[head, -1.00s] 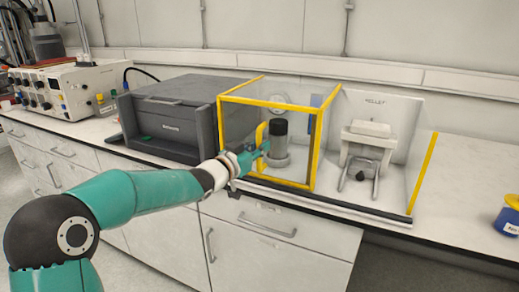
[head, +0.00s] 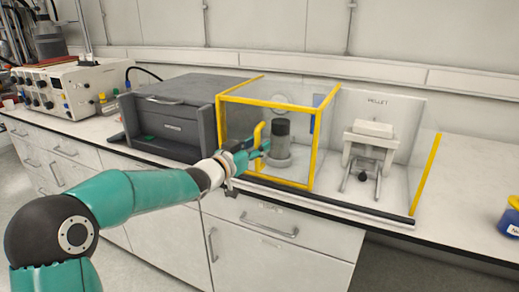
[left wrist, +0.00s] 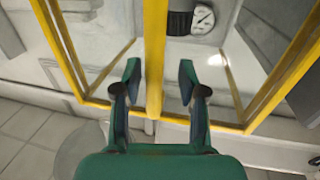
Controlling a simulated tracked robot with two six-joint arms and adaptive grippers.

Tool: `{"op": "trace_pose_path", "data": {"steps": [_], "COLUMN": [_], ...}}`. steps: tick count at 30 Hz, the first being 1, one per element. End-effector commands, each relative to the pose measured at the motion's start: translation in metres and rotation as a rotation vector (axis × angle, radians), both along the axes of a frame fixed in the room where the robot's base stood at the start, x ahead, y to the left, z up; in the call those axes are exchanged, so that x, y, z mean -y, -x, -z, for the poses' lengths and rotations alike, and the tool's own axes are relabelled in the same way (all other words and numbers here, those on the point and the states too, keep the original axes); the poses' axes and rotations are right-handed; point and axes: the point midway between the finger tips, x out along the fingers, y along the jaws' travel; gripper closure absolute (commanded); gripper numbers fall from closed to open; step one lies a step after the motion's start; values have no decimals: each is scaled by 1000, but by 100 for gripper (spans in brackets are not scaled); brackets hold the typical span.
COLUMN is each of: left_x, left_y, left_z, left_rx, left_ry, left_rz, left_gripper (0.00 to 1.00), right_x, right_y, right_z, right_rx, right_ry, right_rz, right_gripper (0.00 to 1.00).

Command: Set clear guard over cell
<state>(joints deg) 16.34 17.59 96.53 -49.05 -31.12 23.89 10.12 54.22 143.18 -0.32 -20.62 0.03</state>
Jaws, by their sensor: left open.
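The clear guard (head: 265,103) is a yellow-framed transparent box on the bench's left bay. The cell (head: 282,150), a grey cylinder with a dark top, shows behind its front panel. My left gripper (head: 258,152) is open at the guard's front, by its upright yellow handle (head: 259,131). In the left wrist view, the open fingers of the left gripper (left wrist: 160,78) stand on either side of a yellow upright (left wrist: 155,45). The cell's dark body (left wrist: 180,20) and a round gauge (left wrist: 203,19) show beyond. Finger contact cannot be told. My right gripper is out of view.
A dark grey box-shaped unit (head: 165,125) stands close on the guard's left. A pellet press (head: 370,150) stands in the bay to the right, with a yellow-edged side panel (head: 426,175). A blue and yellow jar (head: 510,217) is at far right; the bench before it is clear.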

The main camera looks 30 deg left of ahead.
Motion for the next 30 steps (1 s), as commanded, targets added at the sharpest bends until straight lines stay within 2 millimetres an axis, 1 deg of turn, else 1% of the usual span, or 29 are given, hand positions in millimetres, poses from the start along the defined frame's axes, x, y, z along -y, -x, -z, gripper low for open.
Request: {"op": "trace_pose_path", "data": {"steps": [5, 8, 15, 18, 21, 25, 30], "left_x": [-2, -3, -10, -12, -14, -14, -14], "left_y": [12, 26, 74, 92, 105, 115, 117], "left_z": [0, 0, 0, 0, 0, 0, 0], "left_rx": [-1, 0, 1, 2, 2, 3, 1], "left_ry": [-1, -1, -1, -2, -2, -1, 0], "left_rz": [0, 0, -3, -2, -3, -1, 0], "left_gripper": [59, 59, 59, 59, 59, 59, 59], "right_x": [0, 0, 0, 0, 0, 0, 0], "right_y": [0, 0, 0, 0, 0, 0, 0], "right_z": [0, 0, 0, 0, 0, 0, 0], "right_rx": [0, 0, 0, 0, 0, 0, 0], "right_ry": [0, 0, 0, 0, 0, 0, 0], "right_rz": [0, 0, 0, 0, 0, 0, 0], "right_gripper": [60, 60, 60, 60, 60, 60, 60]}}
